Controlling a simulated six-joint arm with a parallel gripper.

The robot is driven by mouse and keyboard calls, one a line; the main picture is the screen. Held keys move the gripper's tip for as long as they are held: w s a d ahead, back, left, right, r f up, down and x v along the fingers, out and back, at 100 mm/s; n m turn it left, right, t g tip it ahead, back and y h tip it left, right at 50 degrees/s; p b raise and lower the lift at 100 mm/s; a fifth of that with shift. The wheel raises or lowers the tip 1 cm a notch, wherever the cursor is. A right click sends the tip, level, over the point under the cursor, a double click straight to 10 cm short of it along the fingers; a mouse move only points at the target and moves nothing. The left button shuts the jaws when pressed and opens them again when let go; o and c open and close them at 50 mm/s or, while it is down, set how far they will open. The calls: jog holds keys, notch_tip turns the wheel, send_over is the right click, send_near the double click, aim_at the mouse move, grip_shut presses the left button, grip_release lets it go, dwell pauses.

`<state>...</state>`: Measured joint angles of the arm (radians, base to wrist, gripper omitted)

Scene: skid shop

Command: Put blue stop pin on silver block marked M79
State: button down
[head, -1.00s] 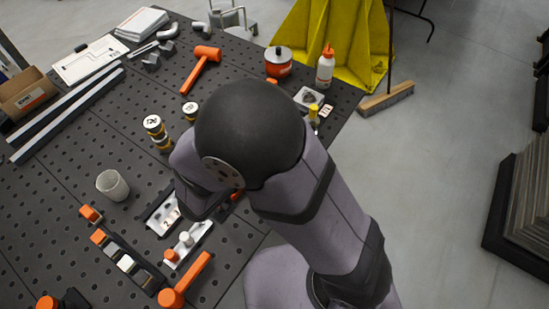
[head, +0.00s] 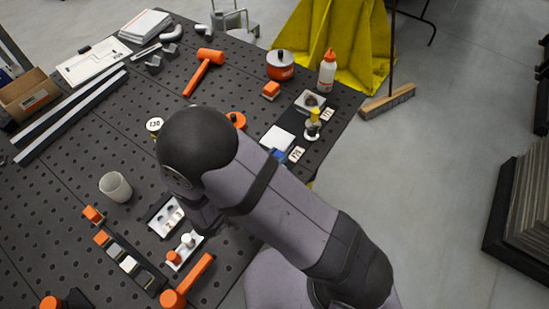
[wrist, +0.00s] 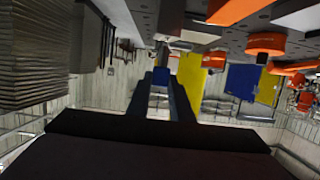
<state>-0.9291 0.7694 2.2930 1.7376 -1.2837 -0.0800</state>
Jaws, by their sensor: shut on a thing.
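In the head view my arm hides the gripper. A pale silver block (head: 277,138) lies at the right part of the table, just beyond my arm. A white label (head: 297,153) beside it is too small to read surely. A blue patch (head: 279,155) shows between block and arm; I cannot tell whether it is the pin.
Another pale block (head: 311,99) with a dark round top and a yellow-topped piece (head: 313,124) stand near the right edge. A white cup (head: 115,187) stands at left.

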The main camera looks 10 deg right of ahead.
jog(key=shift+f, duration=0.35)
jog(key=shift+f, duration=0.15)
jog(key=c, duration=1.6)
grip_release()
jog(key=shift+r, duration=0.2)
jog(key=shift+b+v, duration=1.9)
jog(key=shift+v, duration=4.1)
